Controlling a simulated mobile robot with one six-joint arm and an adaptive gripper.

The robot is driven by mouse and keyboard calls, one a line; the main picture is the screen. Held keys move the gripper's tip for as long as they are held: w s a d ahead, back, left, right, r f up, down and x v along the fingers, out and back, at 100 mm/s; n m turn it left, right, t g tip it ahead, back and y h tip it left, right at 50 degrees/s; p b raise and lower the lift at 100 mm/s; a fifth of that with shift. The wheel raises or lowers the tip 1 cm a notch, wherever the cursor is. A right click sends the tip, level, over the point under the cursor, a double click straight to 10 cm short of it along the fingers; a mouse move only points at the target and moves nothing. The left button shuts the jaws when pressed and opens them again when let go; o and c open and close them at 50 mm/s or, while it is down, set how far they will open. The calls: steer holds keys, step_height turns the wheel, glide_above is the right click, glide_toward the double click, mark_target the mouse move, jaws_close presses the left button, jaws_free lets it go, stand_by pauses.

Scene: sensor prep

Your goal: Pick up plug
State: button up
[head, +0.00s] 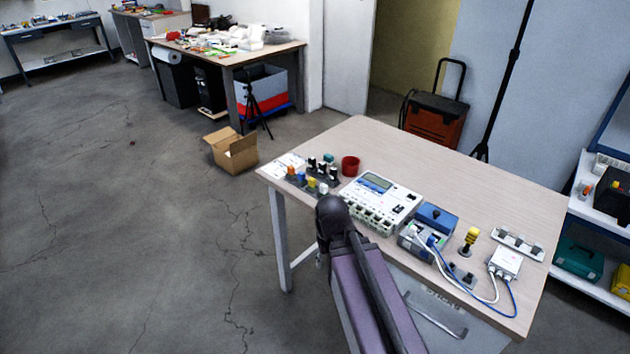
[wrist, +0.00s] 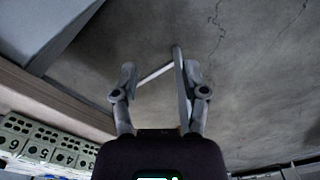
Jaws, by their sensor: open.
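No plug is named more closely, and several plug-like pieces stand on the table (head: 500,180) in the head view. A yellow-topped one (head: 471,236) stands on a small dark base at the right. Small orange, blue, yellow and white pieces (head: 311,184) stand in a cluster at the left corner, with black-and-white ones behind. My gripper (wrist: 158,70) is open and empty in the wrist view, with floor beyond its fingers. In the head view my dark arm reaches the table's front edge and mostly hides the gripper. No plug shows between the fingers.
A white device with a screen (head: 378,200) stands mid-table, with a red cup (head: 350,166) behind it. A blue-topped box (head: 428,240) and a white cabled box (head: 505,262) stand to the right. The back of the table is clear.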

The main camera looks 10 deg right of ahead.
steer(key=shift+d, duration=0.3)
steer(key=shift+o, duration=0.6)
steer(key=shift+d, duration=0.1)
step_height(320, 180, up, 19)
steer(key=n+t+p, duration=0.1)
steer(key=n+p, duration=0.6)
steer(key=p, duration=1.2)
glide_above(311, 178)
steer(key=s, duration=0.1)
steer(key=shift+s+d+f+y, duration=0.15)
steer(key=shift+s+d+y, duration=0.05)
steer(key=shift+d+y, duration=0.2)
steer(key=shift+f+b, duration=0.2)
steer(key=shift+b, duration=0.2)
steer(key=f+b, duration=0.8)
steer(key=shift+w+a+f, duration=0.1)
steer(key=shift+w+a, duration=0.25)
steer(key=shift+w, duration=0.05)
steer(key=shift+f, duration=0.1)
